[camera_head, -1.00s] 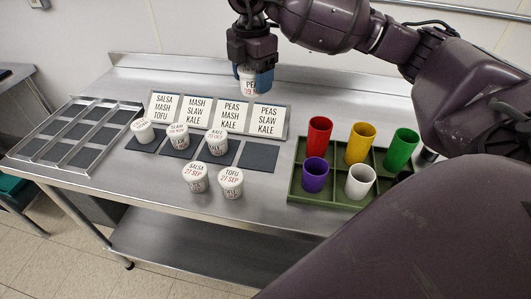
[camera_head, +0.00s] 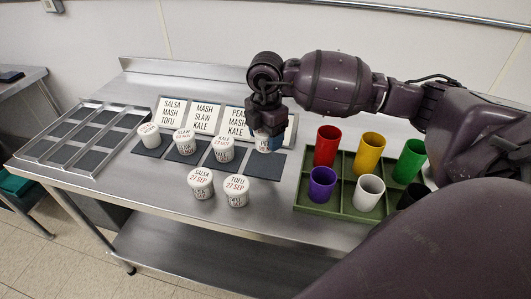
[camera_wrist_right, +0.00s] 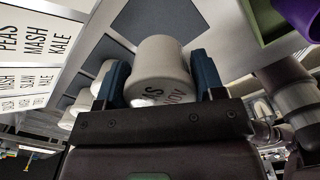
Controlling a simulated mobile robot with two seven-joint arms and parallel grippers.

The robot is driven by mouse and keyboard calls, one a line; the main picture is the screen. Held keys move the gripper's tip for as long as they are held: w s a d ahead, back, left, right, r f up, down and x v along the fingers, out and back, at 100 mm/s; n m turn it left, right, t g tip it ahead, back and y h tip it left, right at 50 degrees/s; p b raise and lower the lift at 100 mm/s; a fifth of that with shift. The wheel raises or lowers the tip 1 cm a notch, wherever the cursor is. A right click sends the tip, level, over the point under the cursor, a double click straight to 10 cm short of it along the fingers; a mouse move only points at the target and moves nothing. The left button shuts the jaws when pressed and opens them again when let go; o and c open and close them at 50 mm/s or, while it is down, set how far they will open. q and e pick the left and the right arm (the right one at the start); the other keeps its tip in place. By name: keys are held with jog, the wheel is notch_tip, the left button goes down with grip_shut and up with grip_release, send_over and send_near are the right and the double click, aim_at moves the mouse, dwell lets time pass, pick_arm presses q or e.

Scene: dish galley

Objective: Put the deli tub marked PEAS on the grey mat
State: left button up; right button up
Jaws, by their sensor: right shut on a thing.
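My right gripper (camera_head: 268,141) is shut on a white deli tub (camera_head: 264,145), whose lettering partly shows. In the right wrist view the tub (camera_wrist_right: 160,68) sits between the two blue fingers, with "AS" and "NOV" readable. The gripper holds it at the back of the bare grey mat (camera_head: 262,168), the rightmost in the row; that mat also shows beyond the tub in the right wrist view (camera_wrist_right: 168,20). The tub looks held above the mat, but the exact gap is unclear. My left gripper is not in view.
Three tubs, including SLAW (camera_head: 184,143) and KALE (camera_head: 223,149), stand on the other mats. SALSA (camera_head: 200,184) and TOFU (camera_head: 236,191) tubs stand in front. Name cards (camera_head: 206,116) stand behind. A green tray (camera_head: 330,208) with coloured cups is close on the right.

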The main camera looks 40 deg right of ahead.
aim_at(266, 163)
jog(key=shift+f, duration=2.95)
jog(key=shift+f+b, duration=0.15)
jog(key=shift+b, duration=0.15)
jog(key=o, duration=1)
jog(key=shift+c, duration=0.2)
notch_tip(266, 163, up, 11)
jog(key=shift+r+p, duration=0.1)
jog(key=shift+p, duration=0.4)
jog(key=shift+r, duration=0.5)
